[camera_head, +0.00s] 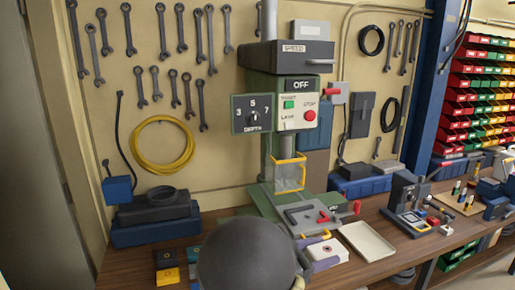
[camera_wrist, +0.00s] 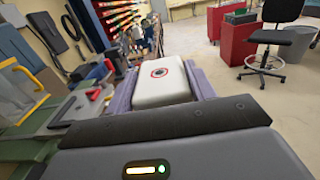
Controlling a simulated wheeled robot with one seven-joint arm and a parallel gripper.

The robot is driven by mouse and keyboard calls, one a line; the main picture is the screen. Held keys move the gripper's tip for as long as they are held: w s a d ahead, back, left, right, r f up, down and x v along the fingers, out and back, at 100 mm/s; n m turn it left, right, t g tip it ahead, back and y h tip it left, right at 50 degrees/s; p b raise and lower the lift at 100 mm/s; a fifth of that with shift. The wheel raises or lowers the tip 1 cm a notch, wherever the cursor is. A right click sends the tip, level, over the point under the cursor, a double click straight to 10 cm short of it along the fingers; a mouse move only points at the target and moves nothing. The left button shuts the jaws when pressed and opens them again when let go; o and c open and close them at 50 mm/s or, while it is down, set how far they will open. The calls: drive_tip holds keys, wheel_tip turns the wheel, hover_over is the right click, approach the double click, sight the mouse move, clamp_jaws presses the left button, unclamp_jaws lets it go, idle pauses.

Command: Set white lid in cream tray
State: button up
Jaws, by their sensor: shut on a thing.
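The white lid (camera_wrist: 163,85) is a rounded white block with a red ring and dark mark on top. It sits between the purple fingers of my gripper (camera_wrist: 160,75), which are shut on it. In the head view the lid (camera_head: 327,252) shows just right of my dark rounded arm link, with a purple finger along it. The cream tray (camera_head: 367,241) is a shallow, empty tray on the bench, just right of the lid. The lid is beside the tray, not in it. My arm hides part of the gripper.
A green drill press (camera_head: 290,125) with a yellow guard stands behind the lid, its vise (camera_head: 313,217) close by. A small dark device (camera_head: 410,205) stands right of the tray. Yellow and black blocks (camera_head: 167,268) lie left of my arm. Bare wooden bench (camera_head: 375,268) shows before the tray.

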drive_tip(key=w+a+f+n+t+y, duration=0.25)
drive_tip(key=f+n+t+y, duration=0.2)
drive_tip(key=f, duration=0.45)
drive_tip(key=w+a+f+n+t+y, duration=0.1)
drive_tip(key=w+f+n+t+y, duration=0.2)
drive_tip(key=f+t, duration=0.35)
drive_tip(key=s+d+f+n+y, duration=0.1)
drive_tip(key=f+n+y, duration=0.1)
drive_tip(key=f, duration=0.5)
drive_tip(key=s+d+f+n+y, duration=0.1)
drive_tip(key=f+y, duration=0.3)
drive_tip(key=f, duration=0.4)
drive_tip(key=s+d+f+n+t+y, duration=0.1)
drive_tip(key=s+f+n+y, duration=0.2)
drive_tip(key=f, duration=0.5)
drive_tip(key=shift+s+d+n, duration=0.25)
drive_tip(key=shift+d+n, duration=0.1)
drive_tip(key=shift+w+y, duration=0.1)
drive_tip(key=shift+y, duration=0.15)
drive_tip(key=w+r, duration=0.4)
drive_tip(key=r, duration=0.1)
drive_tip(key=shift+d+r, duration=0.15)
drive_tip(key=shift+r, duration=0.1)
drive_tip(key=shift+w, duration=0.1)
